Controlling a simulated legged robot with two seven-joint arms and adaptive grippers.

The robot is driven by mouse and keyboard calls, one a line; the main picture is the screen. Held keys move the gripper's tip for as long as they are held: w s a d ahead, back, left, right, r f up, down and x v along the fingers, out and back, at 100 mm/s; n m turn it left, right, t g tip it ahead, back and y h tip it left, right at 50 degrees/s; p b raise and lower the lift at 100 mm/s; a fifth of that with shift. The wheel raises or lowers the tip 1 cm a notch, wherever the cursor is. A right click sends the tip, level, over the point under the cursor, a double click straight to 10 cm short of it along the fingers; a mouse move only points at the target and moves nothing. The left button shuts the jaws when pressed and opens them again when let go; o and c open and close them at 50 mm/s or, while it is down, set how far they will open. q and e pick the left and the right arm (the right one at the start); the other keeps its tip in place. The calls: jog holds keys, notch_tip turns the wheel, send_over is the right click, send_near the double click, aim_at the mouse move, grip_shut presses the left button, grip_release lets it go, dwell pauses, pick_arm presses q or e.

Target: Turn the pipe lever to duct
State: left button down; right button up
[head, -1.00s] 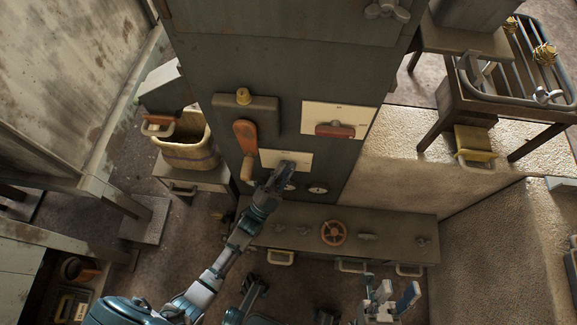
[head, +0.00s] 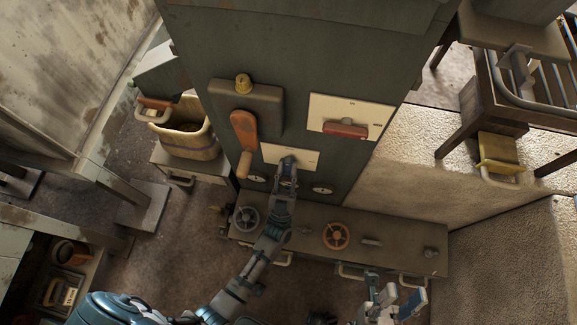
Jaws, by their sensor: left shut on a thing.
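A white label plate (head: 306,157) is on the lower front of the dark cabinet. The pipe lever on this plate is mostly hidden behind my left gripper (head: 288,167). My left gripper reaches up from below and is shut on the lever at the plate's middle. The small print on the plate is too small to read. My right gripper (head: 393,296) is low at the bottom right, empty and apart from the cabinet, with its fingers spread.
An orange lever (head: 243,131) hangs just left of the plate. A red handle (head: 345,130) is on another white plate at upper right. Small gauges flank my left gripper. Below, a bench (head: 405,245) carries a grey wheel (head: 246,219) and an orange wheel (head: 336,235).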

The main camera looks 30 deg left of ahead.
pick_arm(q)
jog(key=shift+f, duration=0.4)
jog(key=c, duration=1.1)
grip_release()
jog(key=shift+o, duration=0.3)
jog(key=shift+r, duration=0.1)
jog(key=shift+r, duration=0.1)
jog(key=shift+s+d+f, duration=0.1)
jog(key=shift+s+f, duration=0.1)
jog(key=shift+f, duration=0.05)
jog(key=v, duration=1.1)
jog(key=shift+f, duration=0.2)
jog(key=shift+s+d, duration=0.1)
